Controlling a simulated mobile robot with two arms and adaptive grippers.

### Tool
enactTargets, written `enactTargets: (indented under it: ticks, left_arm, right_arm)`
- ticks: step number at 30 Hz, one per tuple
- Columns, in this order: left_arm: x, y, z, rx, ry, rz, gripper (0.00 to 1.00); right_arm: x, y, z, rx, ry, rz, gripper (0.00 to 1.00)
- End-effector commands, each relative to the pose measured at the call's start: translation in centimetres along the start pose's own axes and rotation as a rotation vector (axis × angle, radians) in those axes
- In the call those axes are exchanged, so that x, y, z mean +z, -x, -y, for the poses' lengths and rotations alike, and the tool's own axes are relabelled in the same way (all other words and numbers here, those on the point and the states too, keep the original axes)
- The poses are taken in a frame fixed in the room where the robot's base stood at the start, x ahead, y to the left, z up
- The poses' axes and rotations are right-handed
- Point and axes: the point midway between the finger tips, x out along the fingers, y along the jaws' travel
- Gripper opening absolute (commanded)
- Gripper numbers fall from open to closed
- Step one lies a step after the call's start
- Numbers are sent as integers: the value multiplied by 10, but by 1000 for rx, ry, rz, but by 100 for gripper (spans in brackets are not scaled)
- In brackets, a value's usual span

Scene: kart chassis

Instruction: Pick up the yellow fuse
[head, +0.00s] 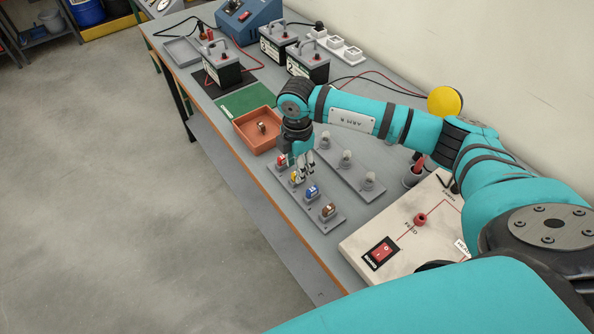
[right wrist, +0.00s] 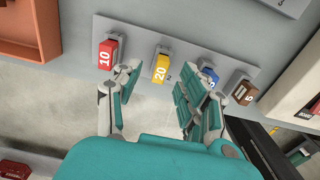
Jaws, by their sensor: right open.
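The yellow fuse (right wrist: 161,68), marked 20, sits upright in a holder on a grey strip (right wrist: 135,36), between a red fuse (right wrist: 108,53) and a blue fuse (right wrist: 209,77). In the head view the yellow fuse (head: 294,177) is partly covered by my right gripper (head: 303,172). In the right wrist view my right gripper (right wrist: 160,79) is open, with one finger on each side of the yellow fuse and nothing held. Whether the fingertips reach its height is hard to tell. My left gripper is not in view.
A brown fuse (head: 328,209) stands at the strip's near end. An orange tray (head: 248,141) with a small brown item lies behind. A second grey strip (head: 356,180) and a switch board (head: 400,244) are to the right. Batteries (head: 307,66) stand farther back.

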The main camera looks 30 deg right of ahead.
Motion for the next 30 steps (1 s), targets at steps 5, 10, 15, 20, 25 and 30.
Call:
enactTargets:
  ticks: [5, 10, 15, 20, 25, 30]
  left_arm:
    - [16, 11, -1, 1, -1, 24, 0]
    - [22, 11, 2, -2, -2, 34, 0]
    - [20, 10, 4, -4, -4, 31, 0]
    - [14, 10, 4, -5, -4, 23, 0]
    - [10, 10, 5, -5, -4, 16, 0]
    - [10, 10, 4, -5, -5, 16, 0]
  right_arm:
    - [-1, -21, 1, -1, -1, -2, 41]
    - [-1, -26, 0, 3, 1, -1, 41]
    - [-1, -26, 0, 3, 0, -1, 34]
    - [-1, -25, 0, 3, 0, -1, 13]
    - [-1, -25, 0, 3, 0, -1, 0]
    - [-1, -25, 0, 3, 0, -1, 0]
